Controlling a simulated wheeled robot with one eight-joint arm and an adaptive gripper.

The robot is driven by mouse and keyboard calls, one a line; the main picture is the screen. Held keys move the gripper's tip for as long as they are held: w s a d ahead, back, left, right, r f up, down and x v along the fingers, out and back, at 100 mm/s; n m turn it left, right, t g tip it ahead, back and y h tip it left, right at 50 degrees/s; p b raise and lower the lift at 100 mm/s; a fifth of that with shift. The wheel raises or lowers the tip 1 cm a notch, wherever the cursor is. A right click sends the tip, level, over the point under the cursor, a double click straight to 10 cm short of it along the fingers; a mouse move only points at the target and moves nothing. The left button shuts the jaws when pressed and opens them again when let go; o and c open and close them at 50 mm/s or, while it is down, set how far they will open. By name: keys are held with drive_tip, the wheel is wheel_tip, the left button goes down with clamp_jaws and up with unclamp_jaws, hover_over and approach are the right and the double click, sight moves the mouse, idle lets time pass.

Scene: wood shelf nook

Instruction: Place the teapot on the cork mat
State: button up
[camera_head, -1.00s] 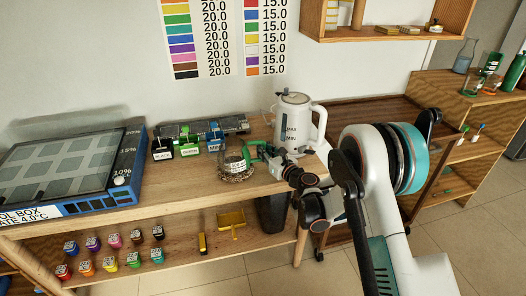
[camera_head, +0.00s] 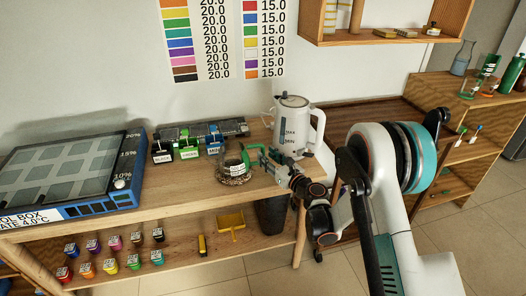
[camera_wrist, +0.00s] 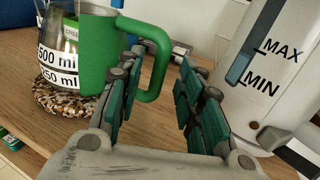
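The teapot (camera_head: 232,162) is a clear glass pot with a green handle and volume labels. In the wrist view the teapot (camera_wrist: 100,52) is at the upper left, upright, and appears to stand on the cork mat (camera_wrist: 48,103). The round, speckled brown mat (camera_head: 236,180) lies on the wooden counter. My gripper (camera_head: 262,164) is at the right of the teapot, by its handle. In the wrist view my gripper (camera_wrist: 158,75) is open, with a wide gap between its fingers. The handle lies just beyond the left finger and partly behind it; contact cannot be told.
A white kettle (camera_head: 294,120) with MAX and MIN marks stands close to the right of my gripper. Labelled boxes (camera_head: 188,147) stand behind the teapot. A blue tool-box device (camera_head: 75,210) is at the left. Coloured jars (camera_head: 110,266) stand on the lower shelf.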

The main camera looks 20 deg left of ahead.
drive_tip(key=v, duration=0.6)
drive_tip(key=shift+s+d+f, duration=0.1)
drive_tip(key=shift+s+d, duration=0.05)
drive_tip(key=shift+d, duration=0.1)
drive_tip(key=shift+s+d+b, duration=0.45)
drive_tip(key=shift+d, duration=0.05)
